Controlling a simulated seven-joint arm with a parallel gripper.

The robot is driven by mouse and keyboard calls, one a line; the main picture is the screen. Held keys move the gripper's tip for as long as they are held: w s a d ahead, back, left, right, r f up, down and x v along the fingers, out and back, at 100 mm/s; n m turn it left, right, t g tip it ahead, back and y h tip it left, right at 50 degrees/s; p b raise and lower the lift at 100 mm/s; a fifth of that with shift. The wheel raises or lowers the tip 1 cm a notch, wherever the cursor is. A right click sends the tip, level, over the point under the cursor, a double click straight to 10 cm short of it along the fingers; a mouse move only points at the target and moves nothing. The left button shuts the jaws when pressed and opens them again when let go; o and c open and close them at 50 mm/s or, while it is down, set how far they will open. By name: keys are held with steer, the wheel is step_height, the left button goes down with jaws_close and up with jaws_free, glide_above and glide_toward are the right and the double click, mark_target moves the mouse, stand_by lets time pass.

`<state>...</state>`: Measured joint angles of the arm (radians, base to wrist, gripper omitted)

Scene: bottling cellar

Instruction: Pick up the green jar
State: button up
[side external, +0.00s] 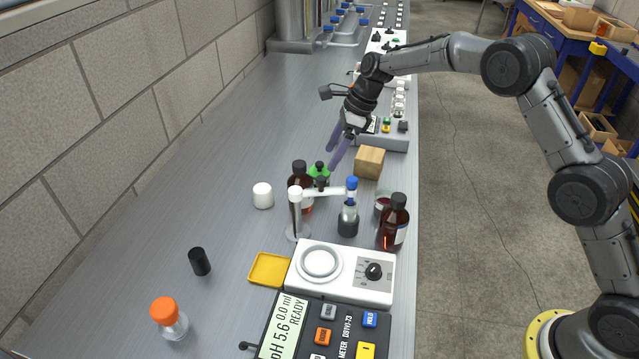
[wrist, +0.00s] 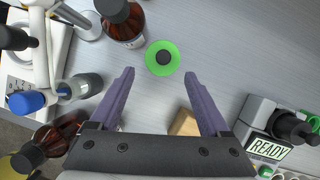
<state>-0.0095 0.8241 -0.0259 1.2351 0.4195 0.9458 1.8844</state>
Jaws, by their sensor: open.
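The green jar (side external: 318,170) stands on the bench in the side view, partly hidden behind a brown bottle and a stand's arm. In the wrist view the green jar (wrist: 173,64) is seen from above, with a dark round top at its centre. My gripper (side external: 334,152) is open and tilted, above the bench close to the jar. In the wrist view my gripper (wrist: 158,76) has its two purple fingers apart, with nothing between them. The jar lies just beyond the fingertips, roughly centred between them.
A brown bottle (wrist: 122,22) stands close beside the jar. A wooden block (side external: 369,162) is to its right. A stand (side external: 296,215), a blue-capped bottle (side external: 348,215) and another brown bottle (side external: 393,225) are nearer the camera. A white cap (side external: 263,195) lies left, with clear bench around it.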

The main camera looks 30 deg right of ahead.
mark_target(323, 171)
steer(key=x, duration=0.9)
steer(key=shift+w+d+f, duration=0.1)
jaws_close()
stand_by(0.4)
